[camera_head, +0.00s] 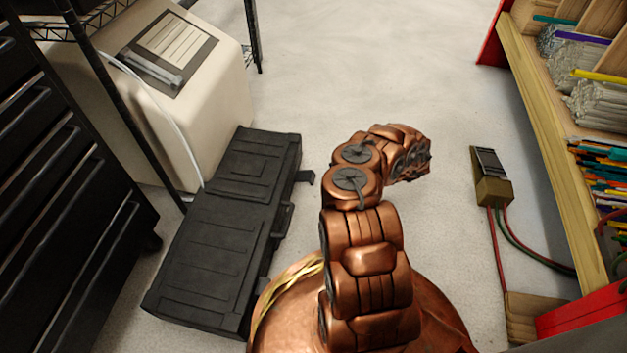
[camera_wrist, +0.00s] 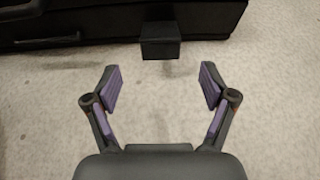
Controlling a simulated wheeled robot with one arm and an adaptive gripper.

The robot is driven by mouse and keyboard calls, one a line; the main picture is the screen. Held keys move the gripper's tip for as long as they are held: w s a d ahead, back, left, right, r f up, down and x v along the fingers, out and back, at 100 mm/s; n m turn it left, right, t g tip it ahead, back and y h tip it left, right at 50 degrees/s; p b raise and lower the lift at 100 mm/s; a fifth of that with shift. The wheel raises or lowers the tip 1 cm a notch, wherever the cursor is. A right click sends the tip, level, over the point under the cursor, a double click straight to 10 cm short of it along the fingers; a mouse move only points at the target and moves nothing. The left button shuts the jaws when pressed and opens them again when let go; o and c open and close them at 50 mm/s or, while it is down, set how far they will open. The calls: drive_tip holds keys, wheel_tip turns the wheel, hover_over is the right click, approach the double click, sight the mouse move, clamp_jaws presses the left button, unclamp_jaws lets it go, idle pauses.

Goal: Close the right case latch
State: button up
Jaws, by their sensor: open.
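The black case (camera_head: 215,225) lies on the floor at the left of the head view, with its lid down. Its right latch (camera_head: 305,177) sticks out from the front side near the far end. In the wrist view the latch (camera_wrist: 160,42) juts out from the case front (camera_wrist: 215,20) at the top middle. My gripper (camera_wrist: 160,87) is open and empty, its purple-padded fingers apart. The latch is straight ahead of the gap between the fingertips, apart from them. In the head view my arm hides the gripper.
The case handle (camera_wrist: 45,40) is left of the latch. A cream machine (camera_head: 190,80) and a black drawer cabinet (camera_head: 60,180) stand close behind the case. A pedal (camera_head: 490,175) with cables and a wooden shelf of rods (camera_head: 550,120) are at right. Floor between is clear.

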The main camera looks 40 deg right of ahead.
sight(313, 177)
drive_tip(key=shift+b+x, duration=1.65)
drive_tip(key=shift+x, duration=2.2)
drive_tip(key=shift+d+f, duration=0.1)
drive_tip(key=shift+f, duration=0.05)
